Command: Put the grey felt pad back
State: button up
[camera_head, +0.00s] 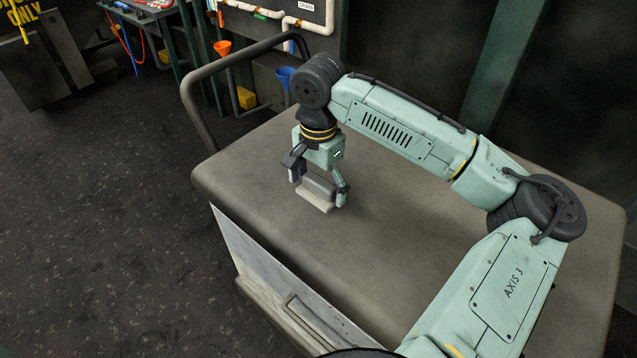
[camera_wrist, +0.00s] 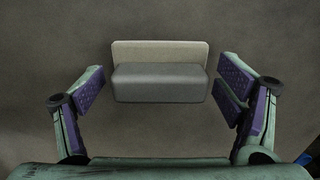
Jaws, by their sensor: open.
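A grey block (camera_head: 319,185), which looks like the grey felt pad, is on the tabletop toward the back left. It shows centrally in the wrist view (camera_wrist: 160,83), a rounded grey piece. A paler beige slab (camera_head: 314,201) lies along one long side of it and also shows in the wrist view (camera_wrist: 160,51); I cannot tell whether the grey piece rests partly on it. My gripper (camera_head: 320,184) points down over them, open, with one purple-padded finger beyond each short end. In the wrist view (camera_wrist: 160,90) there are gaps between the fingers and the grey piece.
The grey cart top (camera_head: 400,250) is otherwise bare around the pieces. A dark handle rail (camera_head: 196,112) rises at its back left edge. Orange (camera_head: 223,47) and blue (camera_head: 284,75) funnels and pipes stand beyond the cart. Dark open floor (camera_head: 90,200) lies to the left.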

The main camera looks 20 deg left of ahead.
aim_at(318, 182)
jog(key=shift+r, duration=0.1)
notch_tip(318, 182, up, 12)
jog(key=b, duration=0.2)
dwell(0.6)
